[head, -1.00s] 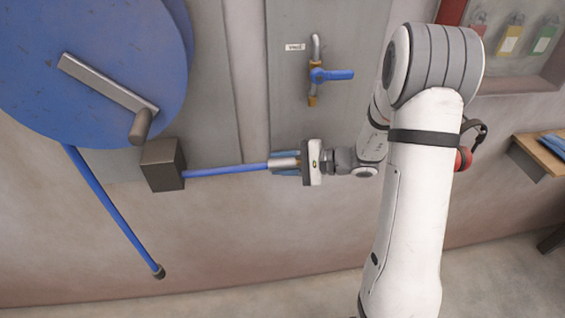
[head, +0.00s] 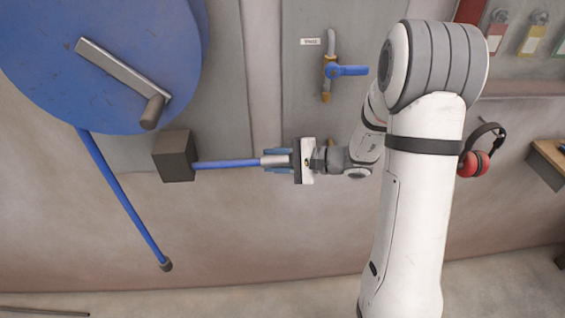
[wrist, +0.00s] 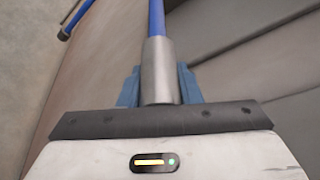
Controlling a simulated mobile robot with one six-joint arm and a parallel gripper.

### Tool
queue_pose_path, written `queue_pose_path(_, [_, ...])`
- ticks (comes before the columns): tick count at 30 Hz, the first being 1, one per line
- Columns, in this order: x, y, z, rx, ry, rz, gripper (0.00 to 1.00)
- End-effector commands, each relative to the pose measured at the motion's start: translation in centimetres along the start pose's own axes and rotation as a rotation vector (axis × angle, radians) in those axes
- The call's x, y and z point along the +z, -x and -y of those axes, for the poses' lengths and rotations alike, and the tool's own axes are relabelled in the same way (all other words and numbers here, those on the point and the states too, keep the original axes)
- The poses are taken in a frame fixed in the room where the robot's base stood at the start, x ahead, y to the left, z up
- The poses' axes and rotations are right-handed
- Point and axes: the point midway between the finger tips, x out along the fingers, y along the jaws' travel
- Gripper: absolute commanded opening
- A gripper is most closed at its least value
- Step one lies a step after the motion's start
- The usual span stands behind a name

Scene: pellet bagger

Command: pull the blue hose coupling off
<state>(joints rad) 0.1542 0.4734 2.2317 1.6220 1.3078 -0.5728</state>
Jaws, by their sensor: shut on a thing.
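A blue hose (head: 228,164) runs right from a dark square box (head: 176,156) on the wall and ends in a grey metal coupling (head: 270,160). My gripper (head: 279,161) is shut on this coupling, with its blue fingers on either side of it. In the wrist view the coupling (wrist: 158,68) sits between the fingers (wrist: 159,88), and the hose (wrist: 156,18) leads away straight from it. The coupling's rear end is hidden in the gripper. No socket shows at that end.
A blue reel (head: 60,70) with a crank handle (head: 125,70) is at upper left. A second blue hose (head: 120,195) hangs below it. A blue-handled valve (head: 347,71) is on the panel above my gripper. Red earmuffs (head: 476,163) hang right of my arm. The wall below is clear.

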Motion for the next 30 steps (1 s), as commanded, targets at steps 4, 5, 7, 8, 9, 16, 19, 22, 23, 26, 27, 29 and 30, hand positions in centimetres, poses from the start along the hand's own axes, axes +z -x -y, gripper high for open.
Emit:
queue_pose_path(4, [0.2, -0.1, 0.0, 0.0, 0.0, 0.007, 0.0])
queue_pose_path(5, [0.2, 0.0, 0.1, 0.0, 0.0, 0.007, 0.0])
queue_pose_path(7, [0.1, 0.0, 0.1, -0.001, -0.001, 0.005, 0.35])
queue_pose_path(8, [0.1, 0.1, 0.1, -0.002, -0.001, 0.004, 0.37])
queue_pose_path(9, [0.1, 0.1, 0.1, -0.002, -0.001, 0.003, 0.41])
queue_pose_path(16, [-0.1, 0.3, 0.1, -0.004, -0.003, -0.002, 0.52])
queue_pose_path(19, [-0.1, 0.4, 0.1, -0.005, -0.003, -0.003, 0.52])
queue_pose_path(22, [-0.2, 0.8, 0.1, -0.005, -0.003, -0.004, 0.52])
queue_pose_path(23, [-0.2, 1.0, 0.1, -0.005, -0.003, -0.004, 0.52])
queue_pose_path(26, [-0.2, 2.4, 0.1, -0.008, -0.003, -0.006, 0.52])
queue_pose_path(27, [-0.2, 3.2, 0.1, -0.008, -0.003, -0.007, 0.52])
queue_pose_path(29, [-0.3, 4.3, 0.1, -0.007, -0.003, -0.008, 0.52])
queue_pose_path(30, [-0.2, 5.0, 0.1, -0.008, -0.003, -0.007, 0.52])
